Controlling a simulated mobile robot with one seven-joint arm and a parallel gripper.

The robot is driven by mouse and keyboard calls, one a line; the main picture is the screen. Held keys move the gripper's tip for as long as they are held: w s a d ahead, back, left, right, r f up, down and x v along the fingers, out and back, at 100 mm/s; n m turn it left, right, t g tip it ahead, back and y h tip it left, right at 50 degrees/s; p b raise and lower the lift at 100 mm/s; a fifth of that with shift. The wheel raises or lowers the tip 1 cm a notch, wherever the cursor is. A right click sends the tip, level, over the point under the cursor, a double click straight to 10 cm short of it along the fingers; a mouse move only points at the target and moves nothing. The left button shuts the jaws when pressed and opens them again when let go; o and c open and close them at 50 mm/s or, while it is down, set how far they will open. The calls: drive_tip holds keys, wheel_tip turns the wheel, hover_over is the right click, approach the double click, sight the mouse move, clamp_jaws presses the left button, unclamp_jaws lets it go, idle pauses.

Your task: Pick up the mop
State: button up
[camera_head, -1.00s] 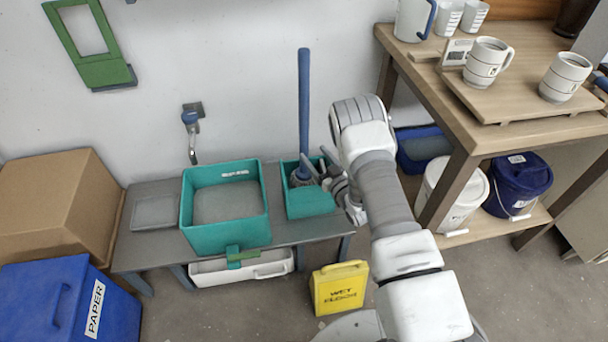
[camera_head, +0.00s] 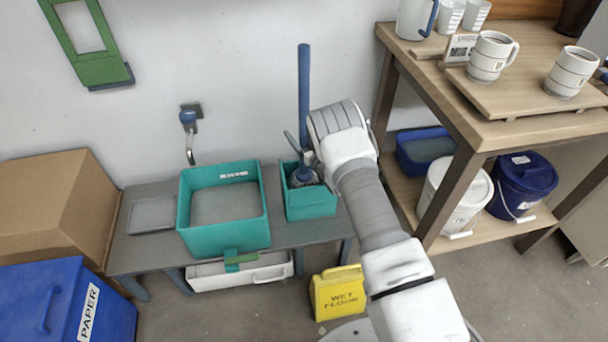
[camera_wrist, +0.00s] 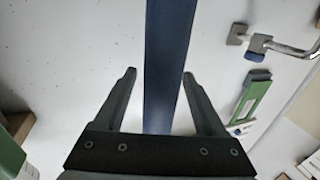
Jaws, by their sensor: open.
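The mop stands upright in the small teal bin, with its blue handle (camera_head: 304,95) rising in front of the white wall. Its grey head (camera_head: 303,176) sits low in the bin, partly hidden by the rim and my arm. My gripper (camera_head: 299,142) is at the lower part of the handle, partly hidden behind my wrist in the head view. In the wrist view, my gripper (camera_wrist: 158,88) is open, with one finger on each side of the blue handle (camera_wrist: 165,60). The fingers look apart from the handle on both sides.
The small teal bin (camera_head: 311,208) stands on a grey bench (camera_head: 155,255) next to a larger teal basin (camera_head: 225,238). A wooden table (camera_head: 480,120) with mugs is at right. A yellow wet-floor sign (camera_head: 338,293) stands in front. A wall tap (camera_head: 190,125) is at left.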

clamp_jaws()
idle(1.4)
